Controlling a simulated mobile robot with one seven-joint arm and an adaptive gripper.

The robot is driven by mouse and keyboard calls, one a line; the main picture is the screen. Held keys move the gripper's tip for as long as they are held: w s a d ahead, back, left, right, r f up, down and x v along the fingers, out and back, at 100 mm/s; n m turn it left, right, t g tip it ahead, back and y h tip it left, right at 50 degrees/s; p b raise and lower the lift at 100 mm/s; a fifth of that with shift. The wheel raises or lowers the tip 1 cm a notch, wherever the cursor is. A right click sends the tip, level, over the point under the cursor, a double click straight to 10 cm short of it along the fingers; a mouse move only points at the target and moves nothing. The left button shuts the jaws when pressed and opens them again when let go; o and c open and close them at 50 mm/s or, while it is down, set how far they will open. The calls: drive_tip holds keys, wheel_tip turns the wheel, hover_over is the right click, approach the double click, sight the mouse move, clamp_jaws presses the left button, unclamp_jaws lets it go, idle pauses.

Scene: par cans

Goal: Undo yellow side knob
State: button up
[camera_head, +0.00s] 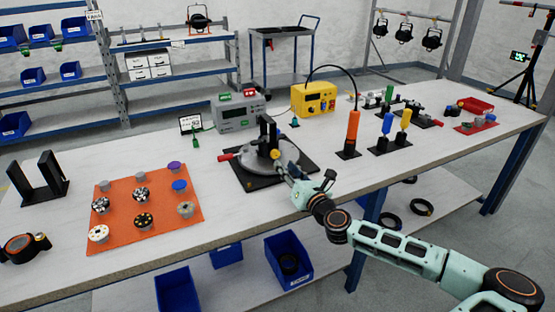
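A round grey metal fixture (254,160) with a black upright bracket (268,132) stands on a black base plate (247,182) at the middle of the bench. A small yellow knob (275,154) shows on the side of the fixture facing my arm. A red-ended handle (223,157) sticks out on its left. My gripper (284,170) reaches in from the lower right, its tip at or very close to the yellow knob. The fingers are too small and too overlapped with the fixture to tell whether they are open, shut or touching the knob.
An orange mat (120,215) with several small round parts lies to the left. Grey (240,112) and yellow (314,98) boxes stand behind the fixture. Upright orange (352,130), blue and yellow tools stand to the right. The bench front is clear between mat and fixture.

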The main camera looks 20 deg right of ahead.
sight(276, 156)
drive_tip(key=shift+w+a, duration=0.15)
drive_tip(key=shift+w, duration=3)
clamp_jaws()
